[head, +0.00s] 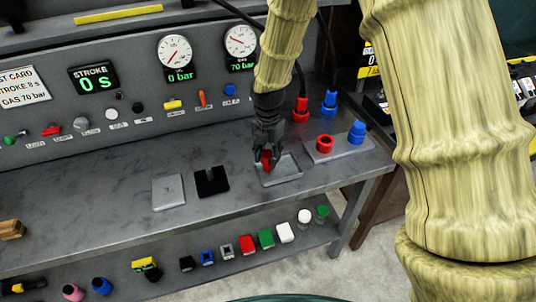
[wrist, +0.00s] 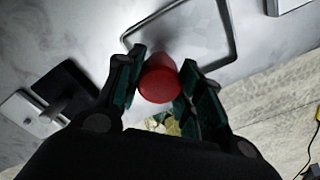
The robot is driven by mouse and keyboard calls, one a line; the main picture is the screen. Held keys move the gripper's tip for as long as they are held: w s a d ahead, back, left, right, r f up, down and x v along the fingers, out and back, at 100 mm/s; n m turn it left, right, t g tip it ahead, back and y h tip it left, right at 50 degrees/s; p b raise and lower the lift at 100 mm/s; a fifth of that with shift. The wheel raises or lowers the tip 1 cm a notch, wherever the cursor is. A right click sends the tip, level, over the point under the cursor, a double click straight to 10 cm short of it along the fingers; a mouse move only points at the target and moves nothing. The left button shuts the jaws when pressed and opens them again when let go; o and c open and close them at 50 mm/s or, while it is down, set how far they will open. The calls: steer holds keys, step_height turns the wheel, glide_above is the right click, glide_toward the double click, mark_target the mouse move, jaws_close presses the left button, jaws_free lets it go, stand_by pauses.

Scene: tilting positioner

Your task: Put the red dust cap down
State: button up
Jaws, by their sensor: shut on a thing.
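The red dust cap (wrist: 158,80) is between the two fingers of my gripper (wrist: 155,90) in the wrist view. In the head view the red cap (head: 266,159) shows at the fingertips of my gripper (head: 267,152). My gripper is shut on it, over a shallow grey rimmed tray (head: 292,178) on the bench. The tray's rim (wrist: 234,40) also shows in the wrist view. Whether the cap touches the tray floor I cannot tell. My fingers hide part of the cap.
Right of the tray a grey plate (head: 362,149) bears a red ring-like part (head: 325,144) and a blue part (head: 357,132). Left are a black block (head: 211,182) and a grey plate (head: 168,191). Hoses with red (head: 300,109) and blue (head: 329,104) couplings stand behind.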

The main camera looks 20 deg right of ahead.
mark_target(268, 153)
steer(key=shift+f, duration=0.6)
steer(key=shift+f, duration=0.15)
steer(key=o, duration=1)
step_height(268, 153, up, 12)
steer(key=b, duration=0.2)
